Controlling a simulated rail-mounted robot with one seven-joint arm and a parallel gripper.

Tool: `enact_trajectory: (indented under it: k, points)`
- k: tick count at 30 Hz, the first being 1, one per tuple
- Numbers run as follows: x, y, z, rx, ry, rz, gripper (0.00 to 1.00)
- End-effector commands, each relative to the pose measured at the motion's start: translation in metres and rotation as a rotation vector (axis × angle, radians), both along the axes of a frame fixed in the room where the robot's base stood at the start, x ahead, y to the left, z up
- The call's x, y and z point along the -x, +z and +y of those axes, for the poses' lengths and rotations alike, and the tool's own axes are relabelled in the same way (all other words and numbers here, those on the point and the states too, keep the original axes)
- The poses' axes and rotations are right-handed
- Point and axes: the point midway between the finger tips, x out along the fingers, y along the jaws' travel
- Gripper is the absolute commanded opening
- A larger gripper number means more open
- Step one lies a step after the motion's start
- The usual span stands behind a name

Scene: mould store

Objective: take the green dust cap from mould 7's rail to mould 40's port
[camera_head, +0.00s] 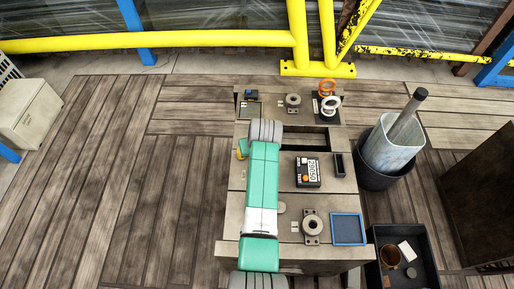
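My teal arm reaches up the picture over a pale block-like bench (233,205), and its grey joint covers part of the top. My gripper does not show; it is hidden or out of sight beyond that joint. A small green and yellow thing (242,150) peeks out left of the arm; I cannot tell whether it is the green dust cap. One round grey port (312,225) on a plate sits at the near right of the bench. Another round port (293,100) sits at the far end. Number labels near them are too small to read, so I cannot tell mould 7 from mould 40.
An orange ring (327,87) and white ring (331,104) stand at the far right. A numbered box (307,172), a black holder (339,165) and a blue-rimmed tray (348,229) lie on the bench. A bucket (388,150) and dark crate (426,255) stand to the right.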

Motion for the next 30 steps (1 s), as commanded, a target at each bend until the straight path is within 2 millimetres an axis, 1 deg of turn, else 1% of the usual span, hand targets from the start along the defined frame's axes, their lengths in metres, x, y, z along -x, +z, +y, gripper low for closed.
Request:
enact_trajectory:
  k: [16, 30]
  points:
    - [-0.0001, -0.0009, -0.0001, 0.000, 0.000, 0.000, 0.05]
    - [-0.0002, -0.0079, -0.0001, 0.000, 0.000, 0.000, 0.05]
